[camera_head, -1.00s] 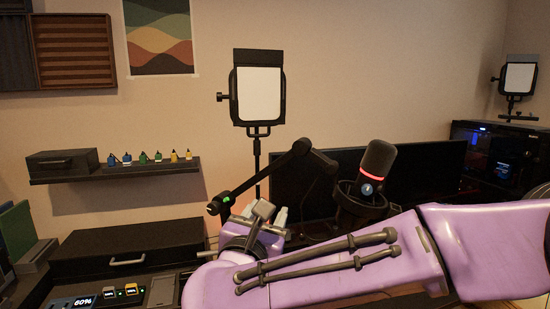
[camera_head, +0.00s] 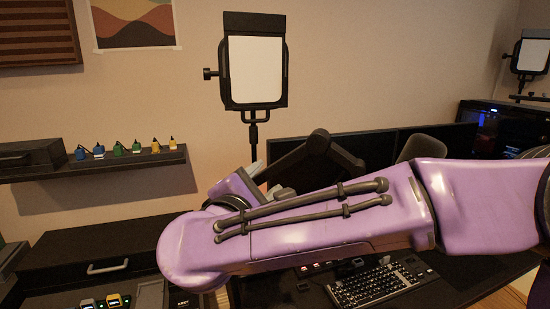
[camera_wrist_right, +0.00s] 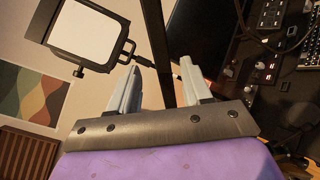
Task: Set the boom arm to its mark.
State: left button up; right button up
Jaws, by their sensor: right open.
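The dark boom arm (camera_head: 300,158) shows in the head view only around its elbow joint; my purple right arm hides its lower parts. The microphone (camera_head: 421,147) shows as a dark rounded top behind my arm. My right gripper (camera_head: 266,180) is open beside the boom's left link, its grey fingers partly hidden by my wrist. In the right wrist view a dark bar, apparently the boom arm (camera_wrist_right: 157,45), runs between the open fingers (camera_wrist_right: 160,68). I cannot tell whether they touch it. I cannot make out the mark. My left gripper is out of view.
A light panel (camera_head: 255,70) on a stand rises behind the boom. Dark monitors (camera_head: 385,145) stand behind it. A keyboard (camera_head: 380,285) lies at the front right.

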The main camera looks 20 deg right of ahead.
aim_at(277, 167)
jog(key=w+d+p, duration=0.1)
jog(key=w+d, duration=0.1)
jog(key=w+d+r+p, duration=0.1)
jog(key=p, duration=0.1)
jog(key=shift+w+d, duration=0.35)
jog(key=shift+d, duration=0.05)
jog(key=x, duration=0.2)
jog(key=p+x, duration=0.1)
jog(key=x, duration=0.1)
jog(key=shift+w+a+f, duration=0.1)
jog(key=shift+w+f, duration=0.05)
jog(key=shift+f, duration=0.25)
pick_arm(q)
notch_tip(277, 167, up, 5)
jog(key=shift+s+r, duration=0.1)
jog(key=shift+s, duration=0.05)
pick_arm(e)
jog(key=shift+a, duration=0.1)
